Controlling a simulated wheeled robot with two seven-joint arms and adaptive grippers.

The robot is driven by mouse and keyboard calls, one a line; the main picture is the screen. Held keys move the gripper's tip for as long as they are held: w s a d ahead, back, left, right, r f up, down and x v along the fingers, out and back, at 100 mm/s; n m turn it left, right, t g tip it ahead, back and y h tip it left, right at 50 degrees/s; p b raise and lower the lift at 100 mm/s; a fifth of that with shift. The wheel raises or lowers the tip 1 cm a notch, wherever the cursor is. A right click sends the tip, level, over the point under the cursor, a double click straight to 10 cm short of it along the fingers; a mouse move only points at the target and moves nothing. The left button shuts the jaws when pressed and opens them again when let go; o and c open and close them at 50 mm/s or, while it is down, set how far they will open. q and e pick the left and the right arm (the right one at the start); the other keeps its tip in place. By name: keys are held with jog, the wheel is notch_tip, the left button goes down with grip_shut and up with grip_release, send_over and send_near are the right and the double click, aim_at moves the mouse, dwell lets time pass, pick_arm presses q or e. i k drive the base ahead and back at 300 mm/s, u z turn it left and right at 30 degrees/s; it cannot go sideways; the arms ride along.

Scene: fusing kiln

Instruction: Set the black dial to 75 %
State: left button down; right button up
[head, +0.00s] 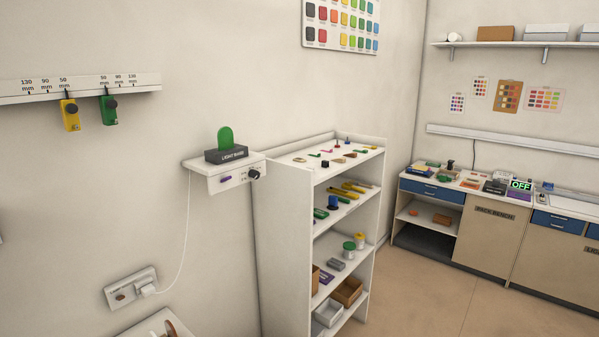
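A black dial (254,174) sits on the front face of a small white wall shelf (225,179). It is at the right end of that face, and its setting is too small to read. Left of the dial, the same face carries a small purple part and some small markings. A dark block labelled LIGHT BASE (226,155) stands on the shelf with a green rounded piece (225,137) upright on it. Neither of my grippers is in view.
A white shelf unit (285,200) with small coloured items stands right of the dial. A white cord runs from the wall shelf to a socket (131,289).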

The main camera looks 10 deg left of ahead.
aim_at(253, 174)
jog(key=z, duration=0.25)
jog(key=i, duration=0.7)
jog(key=u, duration=0.6)
jog(key=i, duration=0.8)
jog(key=u, duration=0.85)
